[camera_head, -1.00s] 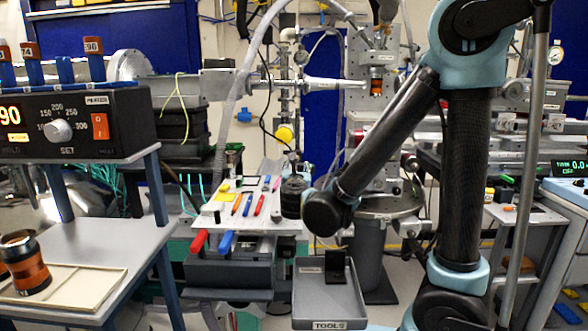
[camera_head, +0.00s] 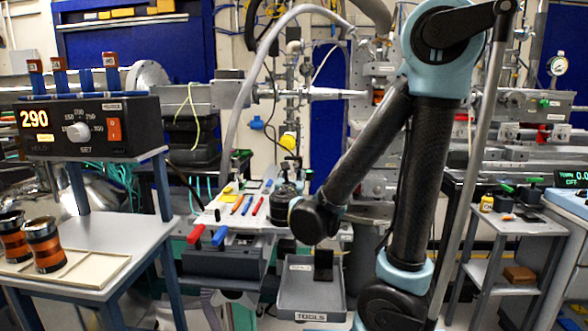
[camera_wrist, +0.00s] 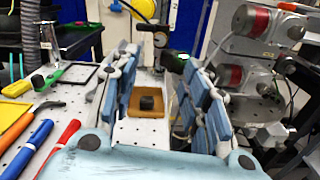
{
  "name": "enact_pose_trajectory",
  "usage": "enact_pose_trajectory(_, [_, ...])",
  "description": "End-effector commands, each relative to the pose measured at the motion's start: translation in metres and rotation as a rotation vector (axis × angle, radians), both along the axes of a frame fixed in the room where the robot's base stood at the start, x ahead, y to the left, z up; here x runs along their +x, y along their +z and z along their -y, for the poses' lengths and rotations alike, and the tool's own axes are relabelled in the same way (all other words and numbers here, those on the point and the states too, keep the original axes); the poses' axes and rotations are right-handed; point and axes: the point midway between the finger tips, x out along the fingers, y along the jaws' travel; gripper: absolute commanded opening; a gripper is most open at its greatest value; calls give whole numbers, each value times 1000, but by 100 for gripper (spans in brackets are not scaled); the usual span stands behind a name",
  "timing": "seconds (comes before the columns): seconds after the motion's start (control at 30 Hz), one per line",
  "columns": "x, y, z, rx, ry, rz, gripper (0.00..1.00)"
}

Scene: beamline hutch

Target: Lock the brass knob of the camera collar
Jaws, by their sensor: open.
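I cannot make out the brass knob or the camera collar for sure in either view. In the wrist view my gripper (camera_wrist: 153,60) is open, its two blue-padded fingers apart. Between and beyond the fingers, an orange-brown square block (camera_wrist: 152,106) with a small black cube on top sits on the white perforated board (camera_wrist: 118,134). Nothing is held. In the head view my arm's end hangs low over the right side of the board (camera_head: 208,217), with the fingers not discernible.
Several pens and screwdrivers (camera_wrist: 45,140) lie on the board left of my gripper. A grey TOOLS tray (camera_head: 296,296) is below the board. A controller reading 290 (camera_head: 90,128) and copper-banded cylinders (camera_head: 44,245) are at left.

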Motion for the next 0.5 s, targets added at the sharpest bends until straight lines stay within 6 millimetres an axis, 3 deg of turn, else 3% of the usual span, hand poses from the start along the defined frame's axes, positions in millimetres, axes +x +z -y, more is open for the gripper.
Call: enact_pose_trajectory(0.5, [71,0,5,0,-6,0,42])
